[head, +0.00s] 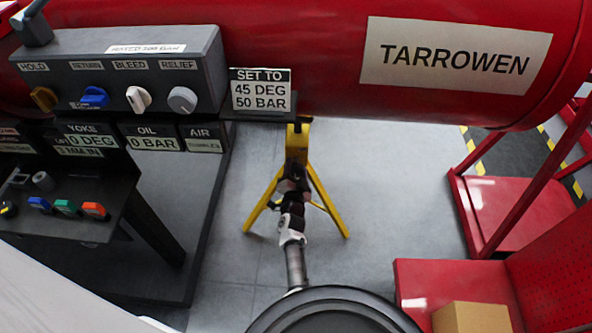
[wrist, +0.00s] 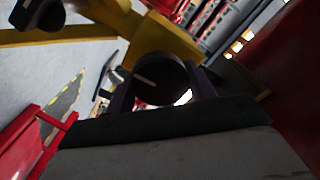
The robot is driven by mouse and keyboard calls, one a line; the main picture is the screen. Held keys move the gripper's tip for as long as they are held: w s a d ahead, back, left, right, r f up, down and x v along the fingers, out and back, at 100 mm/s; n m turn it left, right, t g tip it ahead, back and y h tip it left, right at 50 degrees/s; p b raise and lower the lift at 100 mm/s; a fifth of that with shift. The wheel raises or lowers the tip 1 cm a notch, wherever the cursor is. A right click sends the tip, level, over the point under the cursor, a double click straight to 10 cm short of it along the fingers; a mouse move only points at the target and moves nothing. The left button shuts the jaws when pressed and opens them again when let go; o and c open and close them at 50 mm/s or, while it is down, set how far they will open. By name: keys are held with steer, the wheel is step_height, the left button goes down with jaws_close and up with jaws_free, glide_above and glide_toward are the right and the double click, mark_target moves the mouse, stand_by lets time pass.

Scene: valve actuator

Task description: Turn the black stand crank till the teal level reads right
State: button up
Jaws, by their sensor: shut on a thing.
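The yellow stand (head: 330,212) stands on the floor below the red tank; it also shows in the wrist view (wrist: 175,38). My gripper (head: 293,180) is at the front of the stand, below its top. In the wrist view my gripper (wrist: 160,92) has its two fingers on either side of a dark round part, which looks like the knob of the black crank (wrist: 158,72). It is shut on that part. In the head view my arm hides most of the crank. I cannot make out a teal level in either view.
The red tank (head: 300,60) hangs over the stand. A grey valve block (head: 120,70) and a dark control bench (head: 90,185) stand at left. A sign (head: 261,90) reads "SET TO 45 DEG 50 BAR". A red cart (head: 440,280) with a cardboard box (head: 470,318) is at right.

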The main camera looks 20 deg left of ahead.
stand_by(0.3)
steer(key=o, duration=1)
steer(key=shift+s, duration=0.1)
